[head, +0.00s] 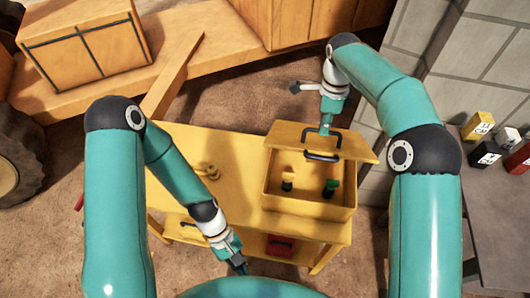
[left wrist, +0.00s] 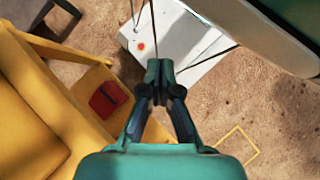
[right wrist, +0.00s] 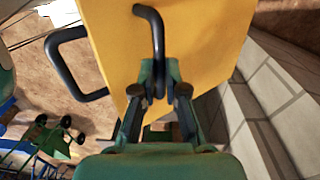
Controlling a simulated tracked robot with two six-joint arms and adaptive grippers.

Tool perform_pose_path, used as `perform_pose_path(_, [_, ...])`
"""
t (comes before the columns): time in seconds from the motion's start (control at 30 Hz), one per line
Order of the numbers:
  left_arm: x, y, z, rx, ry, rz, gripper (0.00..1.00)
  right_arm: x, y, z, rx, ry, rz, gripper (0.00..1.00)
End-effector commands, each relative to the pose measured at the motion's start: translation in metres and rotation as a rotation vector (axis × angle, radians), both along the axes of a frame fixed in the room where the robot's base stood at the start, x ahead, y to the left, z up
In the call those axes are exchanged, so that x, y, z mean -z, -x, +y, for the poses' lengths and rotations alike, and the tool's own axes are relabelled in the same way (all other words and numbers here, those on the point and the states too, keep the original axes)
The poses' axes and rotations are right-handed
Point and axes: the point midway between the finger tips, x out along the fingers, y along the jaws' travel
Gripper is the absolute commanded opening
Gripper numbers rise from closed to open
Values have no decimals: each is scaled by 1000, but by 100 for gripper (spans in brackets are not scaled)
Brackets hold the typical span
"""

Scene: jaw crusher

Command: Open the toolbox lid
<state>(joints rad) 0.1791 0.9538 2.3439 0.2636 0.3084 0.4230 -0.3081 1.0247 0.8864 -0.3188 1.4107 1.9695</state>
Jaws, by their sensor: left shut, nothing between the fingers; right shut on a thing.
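The yellow toolbox (head: 345,212) stands on the right part of a yellow workbench. Its lid (head: 356,149) is raised at the back, and the box's inside shows, with two small items in it. My right gripper (head: 326,128) is shut on a black handle of the lid; in the right wrist view this handle (right wrist: 153,25) runs between the fingers (right wrist: 158,85) against the lid (right wrist: 205,35). A second black handle (head: 322,157) shows nearer the box opening. My left gripper (head: 241,267) is shut and empty, low beside the workbench's front edge, away from the toolbox.
The workbench top (head: 240,160) is mostly clear to the left of the toolbox. A red object (head: 280,246) lies on the shelf below. A grey block wall (head: 372,180) stands close to the right. A grey table (head: 490,215) with small boxes is at far right.

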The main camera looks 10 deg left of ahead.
Motion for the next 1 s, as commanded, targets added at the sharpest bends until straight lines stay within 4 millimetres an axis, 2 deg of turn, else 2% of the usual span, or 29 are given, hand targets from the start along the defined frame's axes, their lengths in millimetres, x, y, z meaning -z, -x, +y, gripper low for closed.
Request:
perform_pose_path(0.03, [-5, -4, -5, -75, 10, 89, 0, 6, -4, -2, 3, 2, -12, 0])
perform_pose_path(0.17, [-28, -18, -22, -272, 61, 334, 0, 6, -4, -2, 3, 2, -12, 0])
perform_pose_path(0.27, [-51, -41, -34, -416, 129, 514, 0, 6, -4, -2, 3, 2, -12, 0])
perform_pose_path(0.37, [-76, -73, -40, -547, 228, 687, 0, 6, -4, -2, 3, 2, -12, 0])
perform_pose_path(0.47, [-103, -113, -36, -661, 361, 843, 0, 6, -4, -2, 3, 2, -12, 0])
perform_pose_path(0.57, [-130, -157, -19, -751, 523, 967, 0, 6, -4, -2, 3, 2, -12, 0])
perform_pose_path(0.63, [-144, -188, 2, -803, 649, 1020, 0, 6, -4, -2, 4, 2, -12, 0])
perform_pose_path(0.73, [-149, -222, 40, -878, 805, 1015, 0, 6, -4, -2, 4, 2, -12, 0])
perform_pose_path(0.83, [-132, -235, 68, -960, 852, 983, 0, 6, -4, -2, 4, 2, -12, 0])
perform_pose_path(1.0, [-122, -230, 80, -1002, 867, 998, 0, 5, -4, -2, 4, 2, -12, 0])
